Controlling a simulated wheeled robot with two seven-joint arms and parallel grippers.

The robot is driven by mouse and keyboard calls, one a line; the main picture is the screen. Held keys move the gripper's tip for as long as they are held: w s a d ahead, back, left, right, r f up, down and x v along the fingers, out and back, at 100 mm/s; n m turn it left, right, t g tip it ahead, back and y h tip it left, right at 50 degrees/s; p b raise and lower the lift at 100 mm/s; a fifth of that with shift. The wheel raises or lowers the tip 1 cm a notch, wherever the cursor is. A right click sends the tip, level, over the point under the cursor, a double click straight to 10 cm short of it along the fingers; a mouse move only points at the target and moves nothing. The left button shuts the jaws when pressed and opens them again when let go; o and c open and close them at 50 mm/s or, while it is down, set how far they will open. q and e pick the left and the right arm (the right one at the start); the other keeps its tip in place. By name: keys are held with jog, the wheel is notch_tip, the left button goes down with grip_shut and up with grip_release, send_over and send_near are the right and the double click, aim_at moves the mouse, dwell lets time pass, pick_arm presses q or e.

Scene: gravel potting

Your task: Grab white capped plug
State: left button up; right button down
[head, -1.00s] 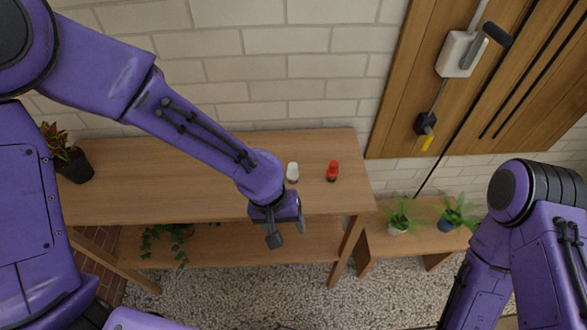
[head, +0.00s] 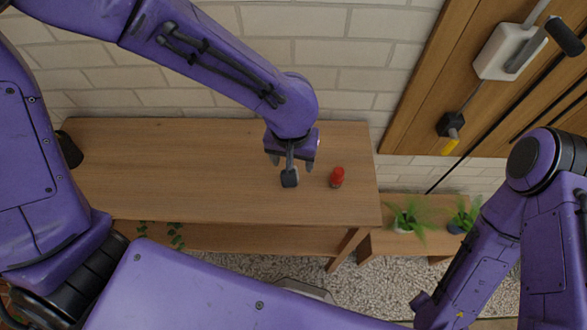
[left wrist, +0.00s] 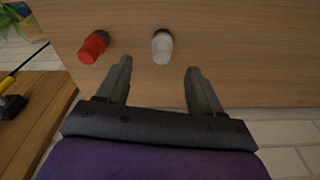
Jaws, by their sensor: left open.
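The white capped plug (left wrist: 162,47) lies in the left wrist view on the wooden table, a pale body with a dark end. It is just beyond my left gripper (left wrist: 158,70), roughly in line with the gap between the two fingers, and not touched by them. My left gripper is open and empty. In the head view my left gripper (head: 292,166) is over the table's right half and hides most or all of the white plug. My right arm is at the right of the head view; its gripper does not show clearly.
A red capped plug (head: 337,177) stands right of my left gripper in the head view; it also shows in the left wrist view (left wrist: 94,46). The wooden table (head: 180,170) is clear to the left. A low bench with potted plants (head: 408,217) stands at the right.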

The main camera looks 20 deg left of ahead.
pick_arm(q)
jog(key=f, duration=0.4)
jog(key=w+f, duration=0.1)
jog(key=f, duration=0.2)
jog(key=shift+a, duration=0.2)
jog(key=c, duration=1.1)
